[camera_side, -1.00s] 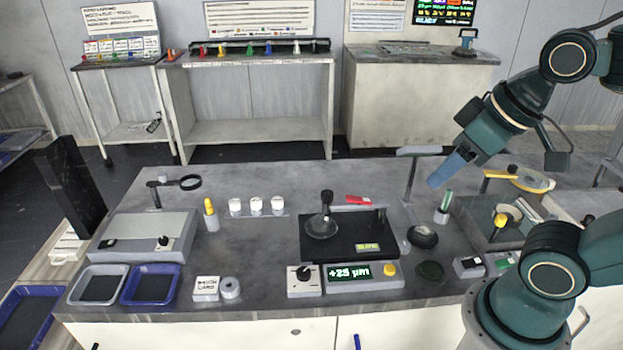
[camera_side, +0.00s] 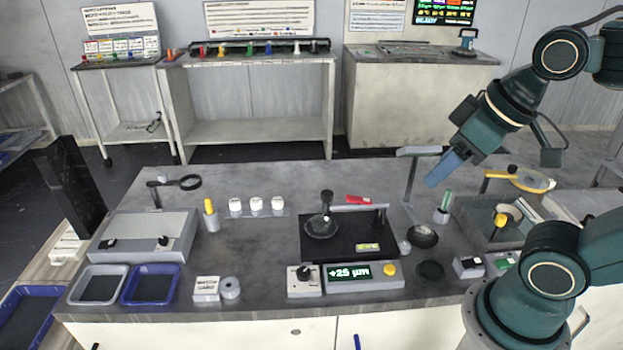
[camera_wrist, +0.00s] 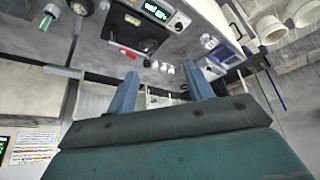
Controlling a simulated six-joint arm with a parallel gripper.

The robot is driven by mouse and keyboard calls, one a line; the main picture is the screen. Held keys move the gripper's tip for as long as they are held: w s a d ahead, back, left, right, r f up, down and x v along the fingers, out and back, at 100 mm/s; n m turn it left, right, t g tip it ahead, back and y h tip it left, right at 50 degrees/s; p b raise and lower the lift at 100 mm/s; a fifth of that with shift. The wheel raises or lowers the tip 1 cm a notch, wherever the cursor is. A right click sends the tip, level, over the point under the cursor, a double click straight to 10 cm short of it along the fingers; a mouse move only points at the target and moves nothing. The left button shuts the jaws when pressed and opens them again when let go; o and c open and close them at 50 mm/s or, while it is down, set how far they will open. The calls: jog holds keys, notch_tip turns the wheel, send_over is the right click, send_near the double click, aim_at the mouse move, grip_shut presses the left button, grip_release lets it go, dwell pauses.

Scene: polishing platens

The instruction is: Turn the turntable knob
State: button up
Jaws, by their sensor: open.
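A small white box with a black knob (camera_side: 304,272) stands at the bench's front edge, left of the +25 µm readout (camera_side: 350,276). Behind it is a black base (camera_side: 345,250) carrying a round disc (camera_side: 321,228) with a dark upright handle over it. Another dark knob (camera_side: 163,242) is on the grey unit at left. Which knob is the turntable's is not labelled legibly. My gripper (camera_side: 433,182) is up over the bench's right part, right of and above the black base, apart from everything. The wrist view shows its two blue fingers (camera_wrist: 161,85) spread, with nothing between them.
A lamp-like post (camera_side: 412,180) rises close to my gripper. A dark bowl (camera_side: 422,236), a grey cup (camera_side: 441,215) and a yellow-handled tool (camera_side: 518,179) are on the right. A magnifier (camera_side: 189,182) and white jars (camera_side: 256,204) stand at the back left.

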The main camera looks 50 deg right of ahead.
jog(key=w+a+f+n+g, duration=0.1)
jog(key=w+f+n+g, duration=0.1)
jog(key=w+n, duration=0.45)
jog(key=n+g, duration=0.4)
jog(key=n, duration=1.3)
send_over(304, 271)
notch_tip(304, 271, down, 19)
jog(key=shift+r, duration=0.1)
jog(key=shift+f, duration=6.9)
jog(key=shift+c, duration=0.4)
jog(key=c, duration=0.9)
